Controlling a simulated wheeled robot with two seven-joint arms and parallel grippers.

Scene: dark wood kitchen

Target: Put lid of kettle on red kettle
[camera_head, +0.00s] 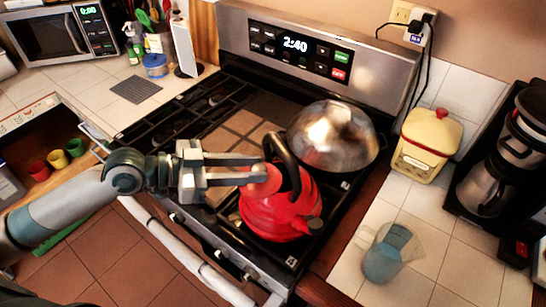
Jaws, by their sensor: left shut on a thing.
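The red kettle (281,217) stands on the front right of the stove, with its black handle (281,156) arching over the top and its spout toward the lower right. My left gripper (255,169) reaches in from the left at the height of the handle. It is shut on a red piece that looks like the kettle lid (262,182), at the left side of the handle, over or against the kettle's upper left. The fingers partly hide the lid, and I cannot tell whether it touches the kettle. My right gripper is not in view.
A shiny metal dome (332,137) sits on the stove behind the kettle. A yellow canister with a red lid (427,143), a translucent blue pitcher (389,252) and a coffee maker (500,165) stand on the right counter. The left stove grates (190,118) are clear.

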